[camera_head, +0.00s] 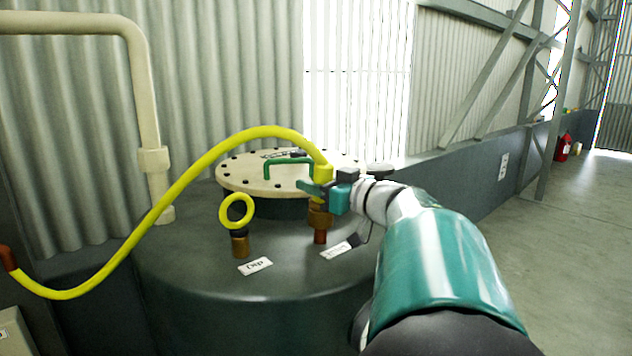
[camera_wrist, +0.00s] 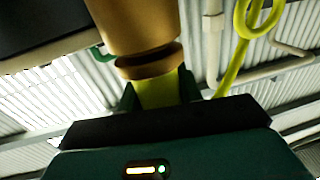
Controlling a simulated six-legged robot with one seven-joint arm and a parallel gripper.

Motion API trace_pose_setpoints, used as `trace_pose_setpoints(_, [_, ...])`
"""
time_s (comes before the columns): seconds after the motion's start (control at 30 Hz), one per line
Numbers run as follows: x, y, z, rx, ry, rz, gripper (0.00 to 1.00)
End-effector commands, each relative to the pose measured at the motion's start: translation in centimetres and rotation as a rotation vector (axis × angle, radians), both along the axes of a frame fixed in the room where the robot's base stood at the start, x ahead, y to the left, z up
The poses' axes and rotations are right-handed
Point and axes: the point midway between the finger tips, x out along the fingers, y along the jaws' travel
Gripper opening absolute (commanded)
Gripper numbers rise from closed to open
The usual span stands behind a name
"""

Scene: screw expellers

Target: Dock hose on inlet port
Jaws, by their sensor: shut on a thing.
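The yellow hose (camera_head: 196,167) rises from the left and arcs over to my gripper (camera_head: 320,186). My gripper is shut on the hose's yellow end fitting, which points down above the brass inlet port (camera_head: 319,217) on the dark tank. In the wrist view the yellow end (camera_wrist: 158,93) sits between the green fingers of my gripper (camera_wrist: 160,95). Brass parts (camera_wrist: 130,25) line up with it there, with a narrow dark groove between them. I cannot tell whether the hose end is fully seated on the port.
A second brass port with a yellow ring (camera_head: 237,211) stands left of the inlet. A pale bolted lid (camera_head: 240,178) with a green handle (camera_head: 288,162) is behind. White labels (camera_head: 255,266) lie on the dark tank top (camera_head: 190,270). A cream pipe (camera_head: 150,110) stands at left.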

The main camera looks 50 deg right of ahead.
Motion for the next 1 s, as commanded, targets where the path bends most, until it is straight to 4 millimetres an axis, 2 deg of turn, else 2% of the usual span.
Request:
trace_pose_setpoints(0.4, [0.0, 0.0, -0.3, 0.0, -0.001, 0.0, 0.0])
trace_pose_setpoints(0.43, [0.0, 0.0, -0.3, 0.0, -0.001, 0.0, 0.39])
trace_pose_setpoints(0.47, [0.0, 0.0, -0.3, 0.0, -0.001, 0.0, 0.45])
trace_pose_setpoints(0.77, [-0.1, 0.0, -0.4, 0.001, 0.001, 0.0, 0.45])
trace_pose_setpoints(1.0, [-1.6, -0.1, -0.3, -0.001, 0.001, -0.001, 0.45])
